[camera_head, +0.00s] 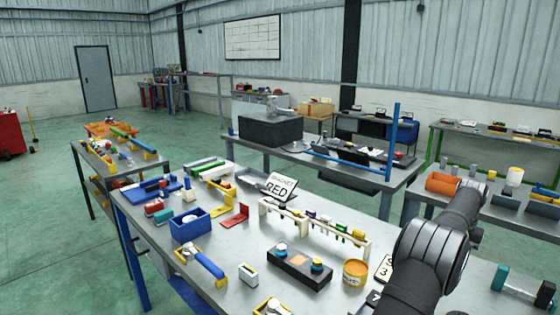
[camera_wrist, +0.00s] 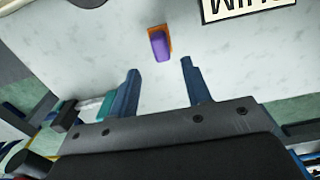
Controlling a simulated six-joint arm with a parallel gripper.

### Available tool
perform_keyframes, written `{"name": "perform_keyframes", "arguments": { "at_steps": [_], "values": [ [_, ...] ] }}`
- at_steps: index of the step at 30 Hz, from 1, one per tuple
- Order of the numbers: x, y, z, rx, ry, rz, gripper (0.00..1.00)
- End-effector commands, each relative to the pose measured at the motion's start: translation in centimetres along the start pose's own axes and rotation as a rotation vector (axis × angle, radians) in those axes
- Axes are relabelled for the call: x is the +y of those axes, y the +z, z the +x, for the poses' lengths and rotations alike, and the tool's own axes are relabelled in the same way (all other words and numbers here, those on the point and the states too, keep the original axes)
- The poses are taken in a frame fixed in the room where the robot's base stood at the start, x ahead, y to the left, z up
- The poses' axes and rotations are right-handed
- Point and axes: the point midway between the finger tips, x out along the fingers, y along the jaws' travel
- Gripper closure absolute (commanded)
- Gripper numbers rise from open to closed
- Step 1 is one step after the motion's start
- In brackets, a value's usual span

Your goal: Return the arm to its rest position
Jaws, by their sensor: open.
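My gripper (camera_wrist: 160,66) shows in the wrist view with its two blue-grey fingers spread apart and nothing held between them. A small purple piece on an orange base (camera_wrist: 161,46) lies beyond the fingertips, apart from them. In the head view my dark arm reaches up from the bottom right over the near grey table (camera_head: 225,262). I cannot make out the gripper's fingers there.
A table with a blue post (camera_head: 391,142) stands behind. Green floor is open at left.

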Motion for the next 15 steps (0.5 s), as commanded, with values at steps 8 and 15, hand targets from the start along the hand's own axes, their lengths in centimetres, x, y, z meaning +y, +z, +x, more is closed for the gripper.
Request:
{"name": "perform_keyframes", "arguments": {
  "at_steps": [8, 15],
  "values": [
    [0.0, 0.1, -1.8, -0.007, 0.0, 0.0, 0.55],
    [0.0, 0.1, 3.1, -0.007, 0.0, 0.0, 0.55]
  ]
}}
